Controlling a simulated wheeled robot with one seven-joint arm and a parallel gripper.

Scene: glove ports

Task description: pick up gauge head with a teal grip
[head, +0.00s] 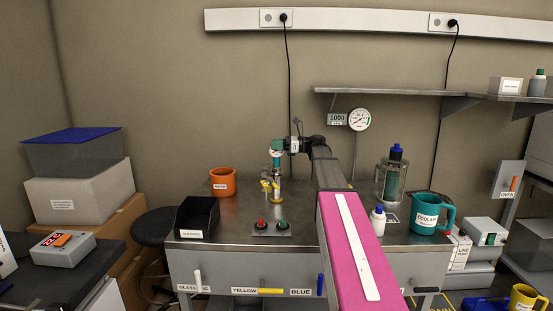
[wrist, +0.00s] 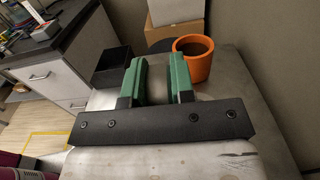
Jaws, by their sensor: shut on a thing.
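The gauge head (head: 276,154) shows in the head view as a small pale dial with teal parts, above the back left of the steel bench. My gripper (head: 284,146) reaches it from the right, level with its upper part, and is shut on it. Just below are a slim metal piece and yellow parts (head: 270,185); I cannot tell whether the head touches them. The gauge head cannot be made out there.
An orange pot (head: 222,182) and a black bin (head: 197,214) stand left on the bench (head: 200,246). A button box (head: 271,228) is in front. A glass vessel (head: 391,181), white bottle (head: 378,221) and teal mug (head: 431,215) stand right. A wall gauge (head: 359,119) hangs behind.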

